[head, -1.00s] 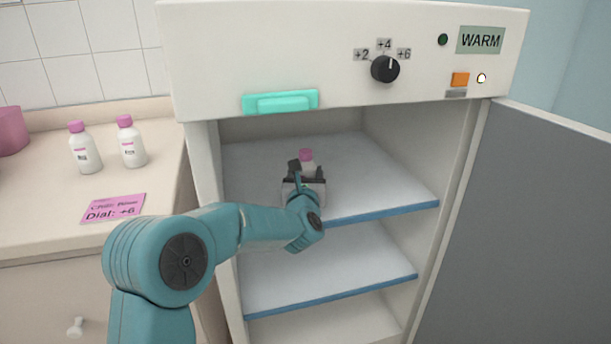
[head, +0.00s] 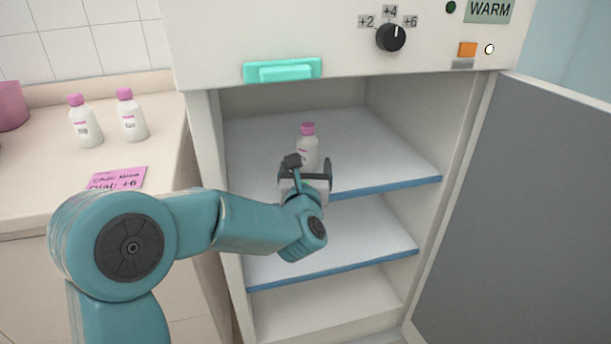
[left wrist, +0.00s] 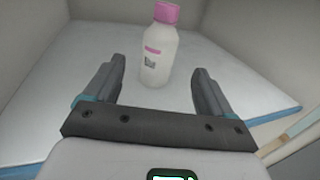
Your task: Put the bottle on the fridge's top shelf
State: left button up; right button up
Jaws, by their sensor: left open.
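A white bottle with a pink cap (head: 308,146) stands upright on the fridge's top shelf (head: 385,160). My left gripper (head: 306,172) is in front of it at the shelf's front edge. In the left wrist view the bottle (left wrist: 158,52) stands just beyond the open fingertips (left wrist: 158,75), with clear space on both sides. The gripper is open and holds nothing. The fridge (head: 205,130) is open, and its grey door (head: 530,220) is swung out to the right. My right gripper is not in view.
Two similar pink-capped bottles (head: 84,122) (head: 131,115) stand on the counter (head: 40,190) at left, near a pink note (head: 118,178) and a pink container (head: 10,105). A lower shelf (head: 340,240) is empty. The fridge has a dial (head: 391,38) and a teal handle (head: 283,70).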

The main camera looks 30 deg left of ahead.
pick_arm(q)
jog(key=shift+v, duration=1.75)
